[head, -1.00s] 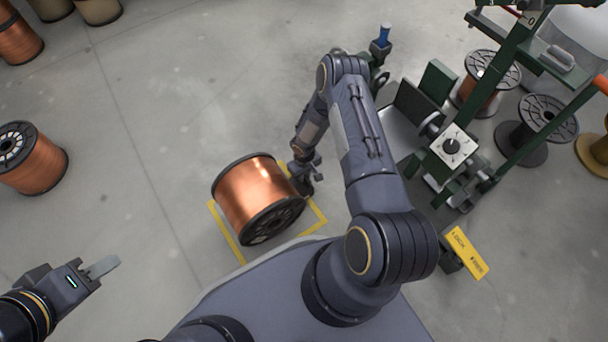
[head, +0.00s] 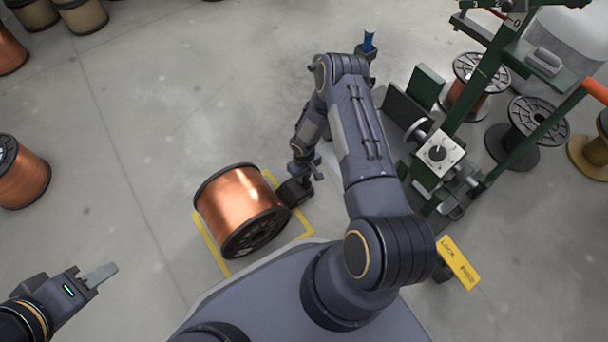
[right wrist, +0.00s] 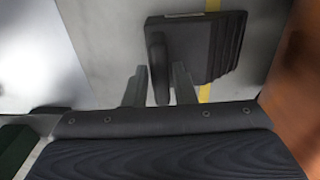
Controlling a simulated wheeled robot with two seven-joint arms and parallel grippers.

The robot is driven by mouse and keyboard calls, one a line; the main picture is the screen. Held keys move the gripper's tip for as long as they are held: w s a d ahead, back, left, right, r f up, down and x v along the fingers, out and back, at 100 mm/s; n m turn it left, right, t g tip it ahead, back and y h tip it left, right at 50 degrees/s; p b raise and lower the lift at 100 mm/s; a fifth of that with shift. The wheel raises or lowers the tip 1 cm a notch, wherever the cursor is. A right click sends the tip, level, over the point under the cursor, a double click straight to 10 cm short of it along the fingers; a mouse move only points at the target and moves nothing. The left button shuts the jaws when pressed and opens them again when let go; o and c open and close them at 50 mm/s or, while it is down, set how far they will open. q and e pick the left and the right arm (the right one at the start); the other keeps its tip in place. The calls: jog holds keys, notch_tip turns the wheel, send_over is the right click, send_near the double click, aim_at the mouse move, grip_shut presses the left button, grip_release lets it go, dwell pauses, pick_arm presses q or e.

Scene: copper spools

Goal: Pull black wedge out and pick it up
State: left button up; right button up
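The black wedge (head: 295,191) is at the right end of the copper spool (head: 240,208) in the head view. In the right wrist view the black wedge (right wrist: 208,45) has a ribbed sloping face towards the spool (right wrist: 292,75), with a narrow gap between them. Its upright handle (right wrist: 159,68) is between the fingers of my right gripper (right wrist: 159,86), which look closed against it. In the head view the right gripper (head: 303,170) is just above the wedge.
A yellow floor outline (head: 220,262) surrounds the spool. A green machine (head: 438,155) and a yellow label (head: 459,262) stand to the right. Another copper spool (head: 22,180) is at the far left. The floor between the spools is clear.

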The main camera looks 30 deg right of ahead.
jog(key=o, duration=0.3)
jog(key=shift+r, duration=0.1)
notch_tip(320, 180, up, 8)
jog(key=p, duration=0.3)
jog(key=shift+f, duration=0.2)
dwell(0.3)
